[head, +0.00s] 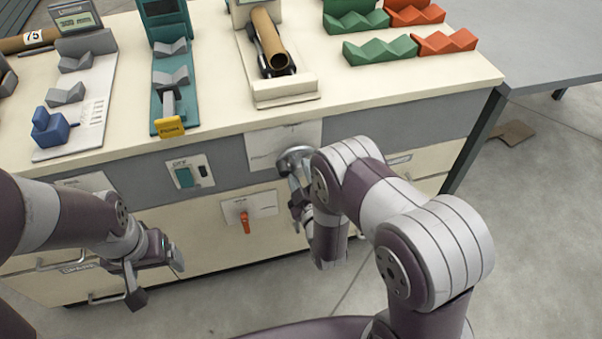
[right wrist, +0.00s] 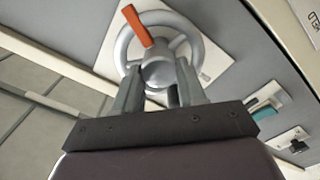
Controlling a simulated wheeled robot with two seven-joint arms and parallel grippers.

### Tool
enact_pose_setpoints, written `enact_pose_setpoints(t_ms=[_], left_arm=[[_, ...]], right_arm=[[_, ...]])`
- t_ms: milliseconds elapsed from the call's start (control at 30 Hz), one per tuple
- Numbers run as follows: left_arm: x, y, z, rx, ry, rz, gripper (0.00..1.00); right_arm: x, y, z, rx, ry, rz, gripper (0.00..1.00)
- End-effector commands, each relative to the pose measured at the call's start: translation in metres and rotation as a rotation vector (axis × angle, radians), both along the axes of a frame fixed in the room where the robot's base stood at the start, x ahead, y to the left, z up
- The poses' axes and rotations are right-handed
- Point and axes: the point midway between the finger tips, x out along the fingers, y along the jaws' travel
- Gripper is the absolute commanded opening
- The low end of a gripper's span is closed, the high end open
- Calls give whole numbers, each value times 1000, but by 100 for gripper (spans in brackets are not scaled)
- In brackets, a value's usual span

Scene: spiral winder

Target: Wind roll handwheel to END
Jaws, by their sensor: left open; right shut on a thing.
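The grey metal handwheel (head: 293,155) is on the front panel of the bench, partly hidden behind my right arm. In the right wrist view the handwheel (right wrist: 187,32) has a round hub and an orange bar running from the hub towards the rim. My right gripper (head: 295,178) is at the wheel. In the wrist view its two fingers (right wrist: 160,85) stand on either side of the hub's lower part, shut on the wheel. No END mark can be read. My left gripper (head: 157,273) is open and empty, low in front of the drawers.
A green rocker switch (head: 184,178) and an orange lever (head: 245,222) sit on the bench front left of the wheel. A cardboard tube (head: 268,38) lies in a holder above. Green (head: 380,48) and orange (head: 446,42) V-blocks stand at the back right.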

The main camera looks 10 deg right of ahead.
Motion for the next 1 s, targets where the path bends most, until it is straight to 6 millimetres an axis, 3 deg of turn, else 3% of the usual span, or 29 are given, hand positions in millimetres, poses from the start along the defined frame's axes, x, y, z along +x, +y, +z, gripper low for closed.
enact_pose_setpoints(t_ms=[1000], left_arm=[[0, 0, 5, 0, 0, 0, 84]], right_arm=[[0, -3, 0, 961, 36, -1, 10]])
